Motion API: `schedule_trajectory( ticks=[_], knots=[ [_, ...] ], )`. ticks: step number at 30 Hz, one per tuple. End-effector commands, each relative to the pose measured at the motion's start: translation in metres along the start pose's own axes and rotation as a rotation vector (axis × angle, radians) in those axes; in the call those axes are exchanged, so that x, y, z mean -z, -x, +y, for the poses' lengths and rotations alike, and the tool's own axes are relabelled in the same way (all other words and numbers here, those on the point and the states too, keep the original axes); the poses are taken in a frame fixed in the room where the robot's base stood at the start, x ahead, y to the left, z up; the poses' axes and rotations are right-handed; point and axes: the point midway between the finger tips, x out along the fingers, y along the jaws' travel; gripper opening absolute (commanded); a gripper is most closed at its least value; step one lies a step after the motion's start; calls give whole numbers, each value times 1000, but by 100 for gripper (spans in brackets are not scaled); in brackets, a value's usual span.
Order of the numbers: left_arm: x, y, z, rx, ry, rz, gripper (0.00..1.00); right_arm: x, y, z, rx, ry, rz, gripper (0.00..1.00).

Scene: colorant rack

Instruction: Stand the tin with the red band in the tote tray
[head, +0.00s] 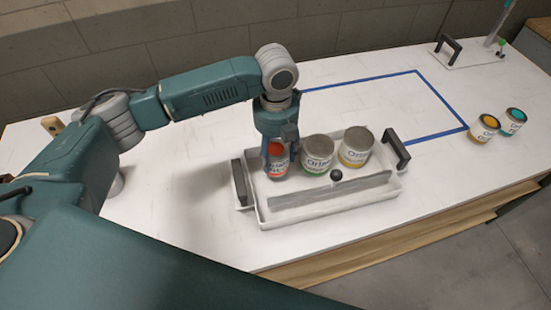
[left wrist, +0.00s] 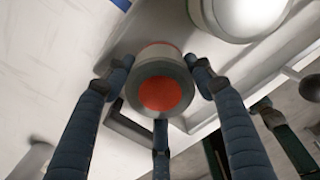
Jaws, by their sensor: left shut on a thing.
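The tin with the red band (head: 278,168) has a red top and is upright at the left end of the white tote tray (head: 262,217). My left gripper (head: 279,150) points down and is shut on it. In the left wrist view the red-topped tin (left wrist: 160,93) sits between the fingers of the left gripper (left wrist: 160,90). The tin's base is within the tray's outline; I cannot tell if it touches the tray floor. My right gripper is not in view.
A green-banded tin (head: 317,155) and a yellow-banded tin (head: 355,148) stand in the tray right of the held tin. Black handles (head: 240,183) flank the tray. Blue tape (head: 440,95) marks an empty area behind. Orange (head: 484,128) and teal-topped (head: 512,122) tins stand far right.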

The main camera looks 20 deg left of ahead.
Motion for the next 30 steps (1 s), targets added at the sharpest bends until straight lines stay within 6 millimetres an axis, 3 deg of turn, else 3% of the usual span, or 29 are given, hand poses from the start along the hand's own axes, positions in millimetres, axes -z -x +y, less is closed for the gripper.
schedule_trajectory(
  ticks=[7,19,20,22,30],
  knots=[
    [1,-33,1,-2,0,1,24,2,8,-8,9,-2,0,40],
    [1,-40,0,-1,-1,1,24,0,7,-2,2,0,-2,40],
    [1,-40,0,-1,-1,1,56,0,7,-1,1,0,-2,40],
    [1,-40,0,-1,-1,1,70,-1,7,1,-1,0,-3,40],
    [1,-40,0,-1,-1,1,73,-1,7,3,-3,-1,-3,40]
  ],
)
